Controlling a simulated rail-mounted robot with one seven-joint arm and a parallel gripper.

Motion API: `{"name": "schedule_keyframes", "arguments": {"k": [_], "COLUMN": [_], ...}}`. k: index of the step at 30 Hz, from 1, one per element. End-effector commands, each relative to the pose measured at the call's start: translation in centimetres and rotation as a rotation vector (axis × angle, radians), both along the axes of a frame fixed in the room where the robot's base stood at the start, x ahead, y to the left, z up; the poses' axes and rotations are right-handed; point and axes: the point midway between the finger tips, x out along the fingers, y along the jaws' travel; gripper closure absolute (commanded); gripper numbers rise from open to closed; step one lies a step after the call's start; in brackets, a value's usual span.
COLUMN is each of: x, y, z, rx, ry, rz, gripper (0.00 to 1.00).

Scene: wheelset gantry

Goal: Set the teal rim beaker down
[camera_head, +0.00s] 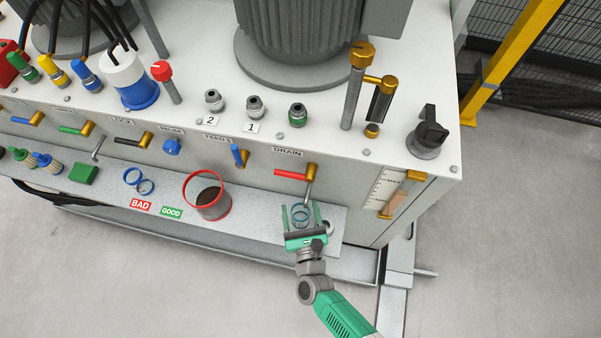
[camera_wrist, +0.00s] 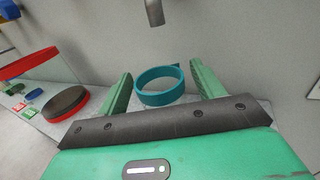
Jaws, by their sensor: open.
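The teal rim beaker (camera_head: 300,217) appears to stand on the grey ledge (camera_head: 254,213) below the drain valve, near the ledge's right end. In the wrist view its teal ring (camera_wrist: 160,98) lies between my fingers, and its walls are hard to make out. My gripper (camera_head: 300,208) is open, with one green finger on each side of the beaker. The wrist view also shows my gripper (camera_wrist: 161,76) with gaps between both fingers and the ring.
A red-rimmed container (camera_head: 213,208) with dark contents stands to the left on the ledge. The red-handled drain valve (camera_head: 292,174) and its spout are just above my gripper. BAD (camera_head: 141,204) and GOOD (camera_head: 172,212) labels lie further left. A level gauge (camera_head: 385,191) is to the right.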

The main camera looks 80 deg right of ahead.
Motion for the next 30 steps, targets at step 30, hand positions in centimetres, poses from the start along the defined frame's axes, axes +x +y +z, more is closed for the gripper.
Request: {"name": "schedule_keyframes", "arguments": {"k": [30], "x": [-4.9], "y": [10.9], "z": [0.0], "rx": [0.0], "ry": [0.0], "rz": [0.001], "gripper": [0.33]}}
